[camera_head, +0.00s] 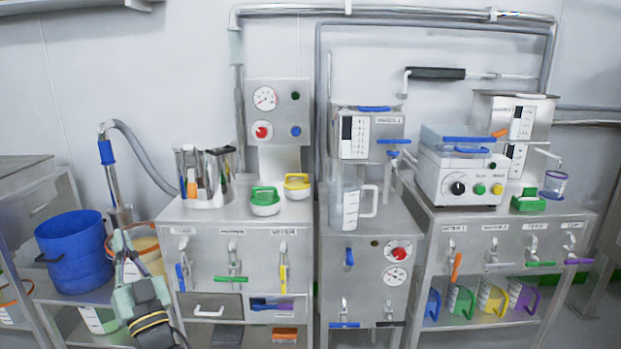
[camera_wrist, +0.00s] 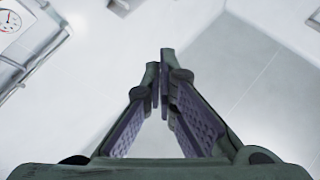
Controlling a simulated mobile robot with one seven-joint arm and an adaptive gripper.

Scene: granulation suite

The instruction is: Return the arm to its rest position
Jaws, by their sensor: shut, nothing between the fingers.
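My gripper (camera_head: 122,238) shows at the lower left of the head view, raised in front of the left shelf with its fingers pointing up. In the wrist view its two fingers (camera_wrist: 161,78) meet at the tips, and nothing is held between them. The wrist (camera_head: 148,312) has dark bands and sits at the bottom of the head view, left of the left steel cabinet (camera_head: 212,219). Most of the arm is out of view.
A blue bucket (camera_head: 74,262) and a cream tub (camera_head: 148,252) stand close around my gripper. A hose with a blue collar (camera_head: 106,152) rises behind it. Steel cabinets with valves, a clear jug (camera_head: 346,205) and a white balance (camera_head: 462,178) stand to the right.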

